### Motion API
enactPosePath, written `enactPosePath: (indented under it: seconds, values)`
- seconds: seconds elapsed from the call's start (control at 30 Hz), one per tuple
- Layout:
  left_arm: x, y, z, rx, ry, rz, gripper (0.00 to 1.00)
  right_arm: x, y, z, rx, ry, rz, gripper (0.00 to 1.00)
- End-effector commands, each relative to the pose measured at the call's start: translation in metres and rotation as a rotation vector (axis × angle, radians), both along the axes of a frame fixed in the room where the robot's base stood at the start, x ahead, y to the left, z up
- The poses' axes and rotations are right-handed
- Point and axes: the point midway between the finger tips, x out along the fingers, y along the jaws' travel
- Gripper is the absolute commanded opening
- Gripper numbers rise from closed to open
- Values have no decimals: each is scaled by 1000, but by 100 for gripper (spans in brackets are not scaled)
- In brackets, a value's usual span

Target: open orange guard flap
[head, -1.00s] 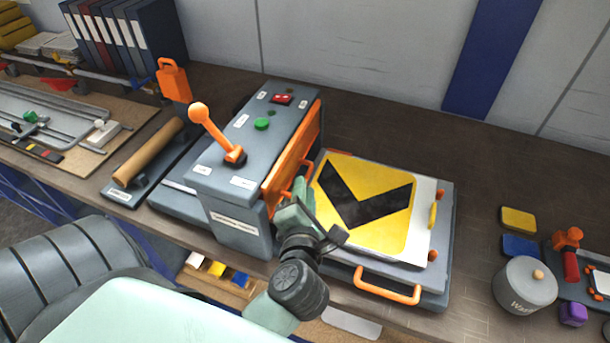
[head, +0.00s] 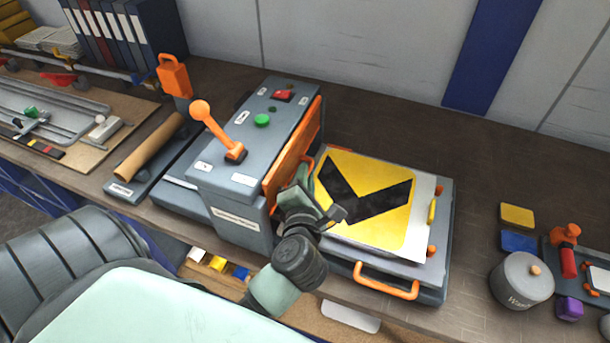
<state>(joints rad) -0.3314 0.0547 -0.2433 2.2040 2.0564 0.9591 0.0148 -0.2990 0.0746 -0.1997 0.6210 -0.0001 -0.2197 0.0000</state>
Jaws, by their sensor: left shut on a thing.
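The orange guard flap (head: 292,152) is on the right side of the grey press machine (head: 236,205), facing the sign plate. It looks hung nearly upright, tilted a little outward. My left gripper (head: 309,189) is at the flap's lower front end, shut on its orange handle, which the fingers largely hide. The yellow sign with a black chevron (head: 352,222) lies on the grey tray (head: 436,283) just right of the gripper. My right gripper is not in view.
An orange lever (head: 215,130) stands on the machine, with a green button beside it. A tray handle (head: 386,282) sticks out in front. The bench behind the tray is clear.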

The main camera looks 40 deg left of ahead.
Motion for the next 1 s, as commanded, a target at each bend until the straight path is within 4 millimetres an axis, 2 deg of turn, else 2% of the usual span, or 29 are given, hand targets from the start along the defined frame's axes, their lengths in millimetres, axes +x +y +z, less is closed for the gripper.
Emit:
enactPosePath:
  seconds: [1.0]
  values:
    - [0, -1, -1, -2, 2, -2, 0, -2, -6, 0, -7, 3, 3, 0]
